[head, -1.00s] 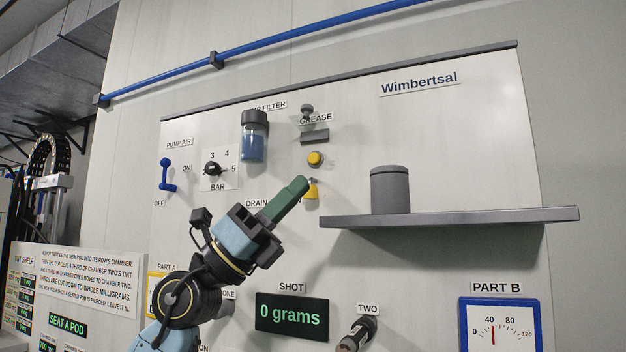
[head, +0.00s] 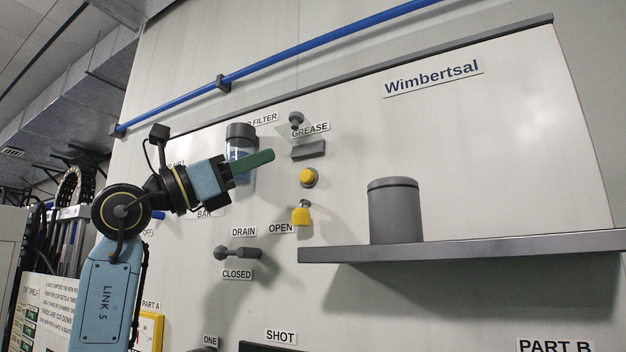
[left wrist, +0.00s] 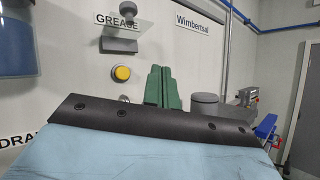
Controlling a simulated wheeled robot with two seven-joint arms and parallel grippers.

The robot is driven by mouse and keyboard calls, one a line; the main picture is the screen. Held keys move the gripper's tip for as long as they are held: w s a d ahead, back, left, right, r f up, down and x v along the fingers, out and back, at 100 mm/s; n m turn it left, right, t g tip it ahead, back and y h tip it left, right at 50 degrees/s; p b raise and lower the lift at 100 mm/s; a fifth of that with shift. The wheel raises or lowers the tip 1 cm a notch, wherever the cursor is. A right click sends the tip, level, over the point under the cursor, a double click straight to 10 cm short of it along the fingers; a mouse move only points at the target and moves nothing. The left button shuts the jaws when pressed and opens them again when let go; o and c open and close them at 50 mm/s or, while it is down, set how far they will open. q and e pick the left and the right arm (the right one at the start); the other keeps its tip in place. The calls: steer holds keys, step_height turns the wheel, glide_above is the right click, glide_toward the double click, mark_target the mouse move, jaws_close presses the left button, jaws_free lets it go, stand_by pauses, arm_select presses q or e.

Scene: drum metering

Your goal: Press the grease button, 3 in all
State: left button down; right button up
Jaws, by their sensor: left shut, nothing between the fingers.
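The grease button is a round yellow button (head: 308,178) on the white panel, below the GREASE label (head: 310,130) and a dark grey block (head: 308,150). It also shows in the left wrist view (left wrist: 122,72), left of my green fingers. My left gripper (head: 268,157) is shut and empty. Its green fingertips are up and to the left of the button in the head view, apart from it, and overlap the blue filter bowl (head: 240,140). In the left wrist view the shut fingers (left wrist: 162,88) point toward the panel. My right gripper is not in view.
A yellow-bodied fitting (head: 301,215) sits below the button. The drain lever (head: 238,253) is lower left. A grey shelf (head: 470,247) sticks out at the right with a grey canister (head: 395,210) on it. The panel right of the button is bare.

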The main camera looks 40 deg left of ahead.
arm_select(q)
steer(key=p, duration=0.3)
glide_toward(306, 176)
steer(key=w+d+r, duration=0.2)
steer(key=d+r, duration=0.2)
steer(key=shift+w, duration=0.6)
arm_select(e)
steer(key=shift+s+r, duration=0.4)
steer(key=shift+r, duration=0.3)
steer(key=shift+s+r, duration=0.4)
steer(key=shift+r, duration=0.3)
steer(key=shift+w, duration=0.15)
arm_select(q)
steer(key=shift+w, duration=0.1)
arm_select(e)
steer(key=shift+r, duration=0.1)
arm_select(q)
steer(key=shift+w+a, duration=0.1)
steer(key=shift+w, duration=0.25)
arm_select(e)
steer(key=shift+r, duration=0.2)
